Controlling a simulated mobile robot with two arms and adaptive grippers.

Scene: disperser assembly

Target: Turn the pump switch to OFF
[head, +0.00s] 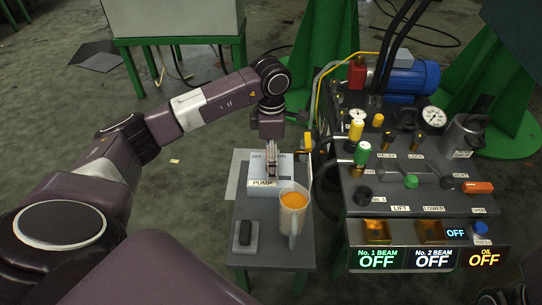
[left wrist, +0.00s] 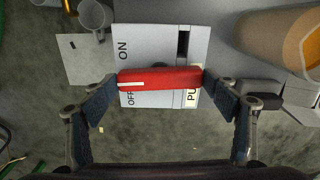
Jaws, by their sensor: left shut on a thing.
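The pump switch box (head: 262,184) is a pale box labelled PUMP on a small grey table, below my left gripper (head: 271,158). In the left wrist view its pale plate (left wrist: 150,42) carries ON and OFF labels along the left side. The red switch handle (left wrist: 160,78) lies across the plate, its white-marked end between the ON and OFF labels, close to OFF. My left gripper is shut on the red handle, one finger at each end; it also shows in the left wrist view (left wrist: 160,83). The handle is mostly hidden in the head view. My right gripper is out of view.
A mug of orange liquid (head: 293,215) stands right beside the switch box. A small black-rocker box (head: 244,236) is at the table's front. The control panel (head: 440,203) with levers and lit OFF displays stands to the right. A green-framed stand (head: 181,40) is behind.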

